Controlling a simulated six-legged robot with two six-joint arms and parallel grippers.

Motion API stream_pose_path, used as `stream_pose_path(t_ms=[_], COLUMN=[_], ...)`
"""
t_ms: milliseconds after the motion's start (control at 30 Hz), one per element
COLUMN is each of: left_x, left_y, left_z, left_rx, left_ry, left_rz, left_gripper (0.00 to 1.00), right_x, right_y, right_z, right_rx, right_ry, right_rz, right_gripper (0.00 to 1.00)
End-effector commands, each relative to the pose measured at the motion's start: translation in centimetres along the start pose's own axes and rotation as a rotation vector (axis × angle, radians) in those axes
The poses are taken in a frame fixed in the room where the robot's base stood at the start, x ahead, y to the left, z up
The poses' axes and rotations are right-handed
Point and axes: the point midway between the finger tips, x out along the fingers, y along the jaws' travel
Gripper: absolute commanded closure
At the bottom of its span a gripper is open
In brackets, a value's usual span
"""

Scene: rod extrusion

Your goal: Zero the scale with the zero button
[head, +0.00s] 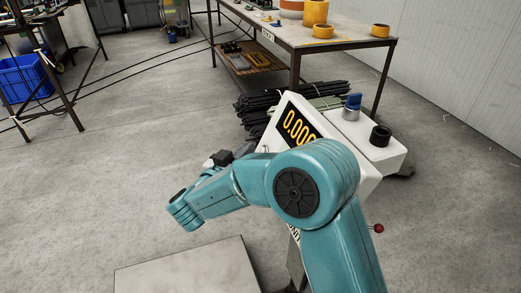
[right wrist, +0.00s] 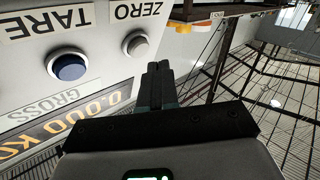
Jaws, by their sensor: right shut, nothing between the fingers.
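The scale's display head (head: 375,150) is a white box on a post in the head view, with an orange 0.000 readout (head: 299,128). In the right wrist view its panel appears upside down. The pale grey zero button (right wrist: 136,44) sits by the ZERO label, and the dark blue tare button (right wrist: 68,67) is by the TARE label. My right gripper (right wrist: 158,70) is shut and empty, with its fingertips just right of the zero button in that picture. Whether they touch the panel I cannot tell. In the head view my right arm covers the lower panel and buttons. My left gripper is not in view.
The bare scale platform (head: 188,272) lies at the bottom of the head view. Behind the display head are a bundle of black rods (head: 262,112) and a workbench (head: 345,42) with orange rolls. A blue crate (head: 22,78) stands at left. The middle floor is clear.

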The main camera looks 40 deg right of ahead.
Motion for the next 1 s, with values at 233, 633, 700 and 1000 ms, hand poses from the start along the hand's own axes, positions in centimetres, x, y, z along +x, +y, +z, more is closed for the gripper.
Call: stream_pose_path(t_ms=[233,633,700,1000], left_x=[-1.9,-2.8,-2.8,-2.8], left_y=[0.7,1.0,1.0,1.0], left_z=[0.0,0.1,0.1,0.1], left_rx=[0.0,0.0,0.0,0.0], left_ry=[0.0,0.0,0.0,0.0], left_rz=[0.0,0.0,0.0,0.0], left_gripper=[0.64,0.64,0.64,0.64], right_x=[-1.8,-3.3,-3.2,-3.2], right_y=[-1.3,-2.4,-2.3,-2.3], right_z=[-1.6,-2.4,-2.4,-2.4], right_rx=[-0.001,-0.001,0.0,0.0], right_ry=[0.0,0.0,0.0,0.0], right_rz=[-0.003,-0.001,-0.001,-0.001], right_gripper=[1.0,1.0,1.0,1.0])
